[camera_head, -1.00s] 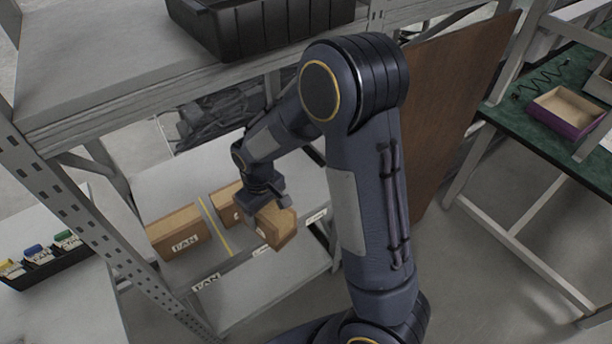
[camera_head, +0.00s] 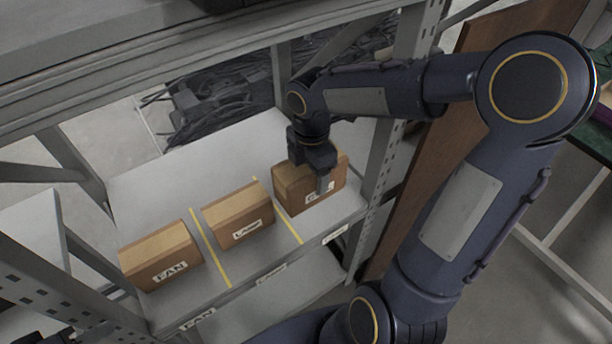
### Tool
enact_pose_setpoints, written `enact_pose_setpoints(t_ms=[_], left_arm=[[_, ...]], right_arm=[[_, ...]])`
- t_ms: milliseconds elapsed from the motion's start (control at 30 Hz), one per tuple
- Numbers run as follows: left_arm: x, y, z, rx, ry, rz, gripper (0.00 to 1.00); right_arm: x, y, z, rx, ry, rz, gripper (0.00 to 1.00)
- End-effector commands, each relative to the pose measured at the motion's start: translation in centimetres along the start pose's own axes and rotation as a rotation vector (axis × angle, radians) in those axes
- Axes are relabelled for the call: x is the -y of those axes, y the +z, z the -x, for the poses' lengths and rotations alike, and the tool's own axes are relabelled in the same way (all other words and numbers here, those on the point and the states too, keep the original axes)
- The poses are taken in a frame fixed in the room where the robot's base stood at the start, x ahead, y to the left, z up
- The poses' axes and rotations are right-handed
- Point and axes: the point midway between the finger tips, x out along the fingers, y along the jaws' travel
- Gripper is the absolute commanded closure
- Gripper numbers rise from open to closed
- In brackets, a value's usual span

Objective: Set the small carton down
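The small carton (camera_head: 287,186) is a brown box with a white label that is partly covered. It sits upright, or almost touching, on the grey shelf board (camera_head: 150,203) in the rightmost lane, beyond a yellow line. My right gripper (camera_head: 318,175) is over it from above, with one dark finger against its labelled front face. The other finger is hidden behind the carton. The gripper looks shut on it. My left gripper is not in view.
A carton marked FAN (camera_head: 160,255) and another labelled carton (camera_head: 237,215) stand to the left, split by yellow lines (camera_head: 210,247). A metal rack post (camera_head: 392,130) rises close to the right. Dark cables (camera_head: 205,110) lie behind.

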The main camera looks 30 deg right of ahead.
Motion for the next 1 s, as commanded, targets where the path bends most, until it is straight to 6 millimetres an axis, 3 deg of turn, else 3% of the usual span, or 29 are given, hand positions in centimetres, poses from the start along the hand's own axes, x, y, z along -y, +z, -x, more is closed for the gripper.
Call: enact_pose_setpoints(t_ms=[100,233,400,633,833,1000], left_arm=[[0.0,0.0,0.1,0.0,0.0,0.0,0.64],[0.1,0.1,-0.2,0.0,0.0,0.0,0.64],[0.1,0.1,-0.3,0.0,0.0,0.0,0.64],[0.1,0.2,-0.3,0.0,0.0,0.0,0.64],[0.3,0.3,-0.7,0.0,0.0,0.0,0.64],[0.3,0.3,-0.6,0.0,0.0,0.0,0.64]], right_arm=[[-2.6,1.4,-1.4,-0.003,-0.002,-0.003,0.69],[-4.3,2.3,-4.0,-0.003,-0.004,-0.002,0.69],[-5.8,3.1,-5.8,-0.001,0.0,-0.003,0.69],[-6.6,3.6,-7.0,-0.001,0.0,-0.002,0.69],[-6.7,3.7,-9.9,-0.001,-0.002,-0.001,0.69],[-6.8,3.7,-10.2,0.001,0.002,-0.002,0.69]])
